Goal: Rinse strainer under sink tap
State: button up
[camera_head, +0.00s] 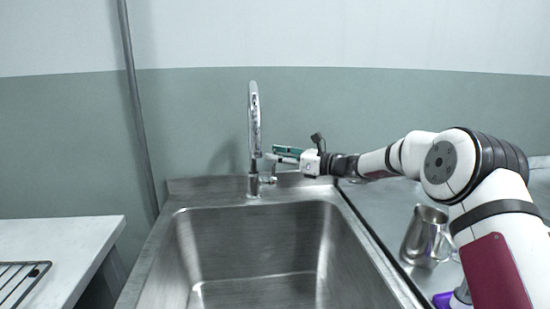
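The chrome sink tap (254,125) stands at the back rim of the steel sink (180,285), with a tall curved spout. A small fitting (270,180) shows at the tap's base on its right. My gripper (275,155) reaches in from the right, with its fingertips close beside the tap, above that fitting. Its teal and pale fingers are small and seen from the side. I cannot tell whether they touch the tap or how far apart they are. I see no clear strainer, and nothing clearly held. No water stream shows, and the visible basin is empty.
A metal pitcher (424,238) stands on the steel counter right of the sink, close to my arm. A purple object (443,300) is partly cut off at the bottom right. A white table (70,235) with a wire rack (22,275) is at left, and a pipe (137,110) stands behind.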

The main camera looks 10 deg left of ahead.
jog(key=shift+w+a, duration=0.15)
jog(key=shift+a, duration=0.3)
grip_shut()
